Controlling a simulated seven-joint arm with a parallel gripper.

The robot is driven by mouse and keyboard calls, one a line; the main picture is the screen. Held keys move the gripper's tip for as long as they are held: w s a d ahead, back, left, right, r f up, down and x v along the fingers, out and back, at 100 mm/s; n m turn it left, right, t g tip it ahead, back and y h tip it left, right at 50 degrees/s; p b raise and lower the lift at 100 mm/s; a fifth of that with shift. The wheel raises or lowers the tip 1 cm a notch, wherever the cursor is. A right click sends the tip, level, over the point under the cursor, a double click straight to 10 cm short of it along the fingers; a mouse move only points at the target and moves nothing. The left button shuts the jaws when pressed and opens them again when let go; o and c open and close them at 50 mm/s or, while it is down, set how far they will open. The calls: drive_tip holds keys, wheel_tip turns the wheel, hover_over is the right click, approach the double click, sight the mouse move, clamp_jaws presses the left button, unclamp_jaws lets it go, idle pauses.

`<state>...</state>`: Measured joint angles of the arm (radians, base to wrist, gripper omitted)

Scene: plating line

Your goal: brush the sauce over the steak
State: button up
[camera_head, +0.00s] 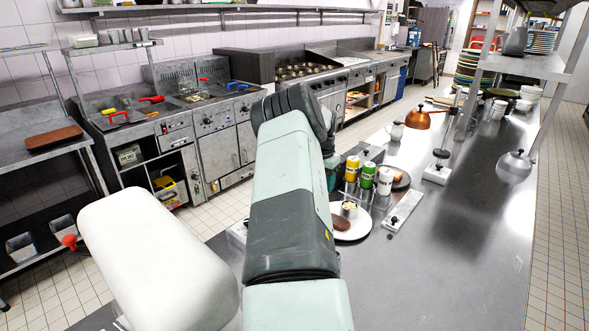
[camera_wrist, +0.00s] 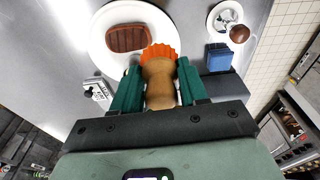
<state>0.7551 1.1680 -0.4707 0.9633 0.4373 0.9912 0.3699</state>
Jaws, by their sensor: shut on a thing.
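My gripper (camera_wrist: 158,75) is shut on the brush (camera_wrist: 160,88), with its green fingers on either side of the tan handle. The orange bristles (camera_wrist: 159,53) point away from my gripper, over the white plate (camera_wrist: 104,59) and just beside the steak (camera_wrist: 127,38) in the wrist view. I cannot tell whether the bristles touch anything. The steak is brown with dark grill lines. In the head view the steak (camera_head: 342,223) lies on the white plate (camera_head: 357,229), partly behind my arm. I cannot make out the sauce for certain.
Yellow, green and white bottles (camera_head: 367,175) stand behind the plate, beside a dark plate (camera_head: 404,182). A long metal holder (camera_head: 403,211) lies to the right. A blue block (camera_wrist: 218,57) and white dish (camera_wrist: 222,29) show in the wrist view. The counter's front right is clear.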

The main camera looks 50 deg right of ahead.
drive_tip(key=shift+s+d+f, duration=0.6)
drive_tip(key=shift+s+f, duration=0.15)
drive_tip(key=shift+f, duration=3.6)
drive_tip(key=shift+s+f, duration=0.25)
drive_tip(key=shift+s, duration=4.2)
drive_tip(key=shift+w, duration=4.6)
drive_tip(key=shift+s+r, duration=0.1)
drive_tip(key=shift+r, duration=3.95)
